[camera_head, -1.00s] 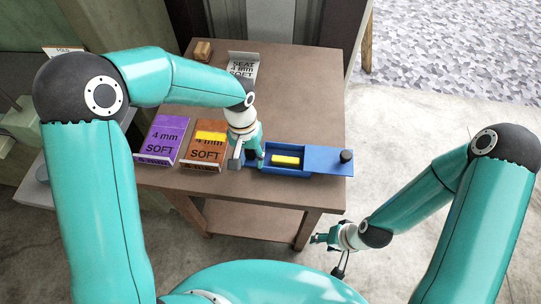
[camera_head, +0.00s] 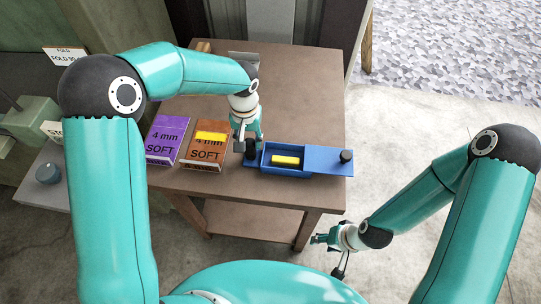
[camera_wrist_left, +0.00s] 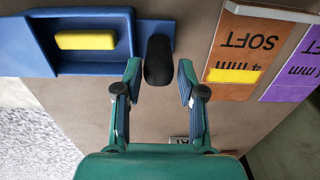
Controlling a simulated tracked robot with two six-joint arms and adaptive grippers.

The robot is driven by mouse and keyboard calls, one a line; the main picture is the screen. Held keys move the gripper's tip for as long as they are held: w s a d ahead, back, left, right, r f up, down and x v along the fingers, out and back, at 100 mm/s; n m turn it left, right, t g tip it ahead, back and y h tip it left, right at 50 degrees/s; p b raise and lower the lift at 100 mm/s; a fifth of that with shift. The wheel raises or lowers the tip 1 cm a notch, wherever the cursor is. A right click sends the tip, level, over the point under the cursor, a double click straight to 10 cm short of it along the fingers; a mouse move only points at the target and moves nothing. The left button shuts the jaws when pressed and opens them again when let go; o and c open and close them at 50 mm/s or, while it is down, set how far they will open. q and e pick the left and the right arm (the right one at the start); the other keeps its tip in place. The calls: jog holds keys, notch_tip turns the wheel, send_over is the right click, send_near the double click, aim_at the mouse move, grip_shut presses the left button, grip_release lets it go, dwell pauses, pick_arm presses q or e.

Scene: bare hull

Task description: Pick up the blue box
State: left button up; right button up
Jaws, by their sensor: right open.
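The blue box (camera_head: 325,161) lies on the brown table with a yellow block (camera_head: 286,160) in its open compartment. It has a black knob at its right end (camera_head: 346,156) and another at its left end (camera_head: 251,148). My left gripper (camera_head: 246,146) is at the left knob. In the left wrist view the blue box (camera_wrist_left: 88,63) is at the upper left, and its black knob (camera_wrist_left: 158,60) shows between the open fingers, with gaps on both sides. My right gripper (camera_head: 318,239) is open and empty, low beyond the table's front edge.
A purple box (camera_head: 167,138) and an orange box (camera_head: 206,150) with a yellow block (camera_head: 211,136) on it stand left of my left gripper. The table (camera_head: 305,90) is clear behind the blue box. A grey side surface (camera_head: 40,180) is at the left.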

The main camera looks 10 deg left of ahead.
aim_at(254, 158)
pick_arm(q)
notch_tip(254, 158, down, 4)
jog(key=shift+w+f, duration=0.1)
jog(key=shift+f, duration=0.15)
jog(key=shift+c, duration=0.2)
grip_shut()
jog(key=shift+r, duration=0.15)
